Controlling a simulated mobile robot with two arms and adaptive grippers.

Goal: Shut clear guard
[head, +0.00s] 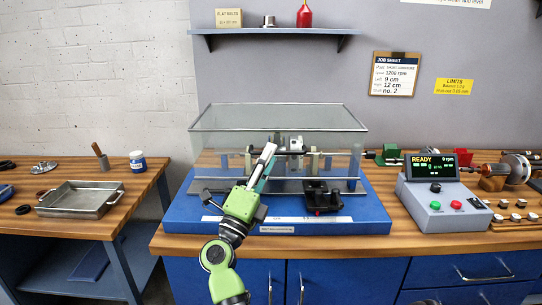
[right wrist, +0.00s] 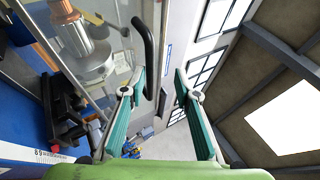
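The clear guard (head: 278,117) is a see-through box with a grey rim over the balancing machine on its blue base (head: 185,215). I cannot tell whether its lower edge rests on the base. In the head view my right gripper (head: 267,160) is in front of the guard's front side. In the right wrist view my right gripper (right wrist: 158,82) is open, with its fingers apart and nothing gripped. A black curved handle (right wrist: 146,42) shows just beyond its fingertips, nearer the left finger. My left gripper is not in view.
A control box (head: 440,205) with a display reading READY stands right of the machine. A black block (head: 321,197) sits at the front of the base. A metal tray (head: 80,198) lies on the left bench. A shelf (head: 275,32) hangs above the guard.

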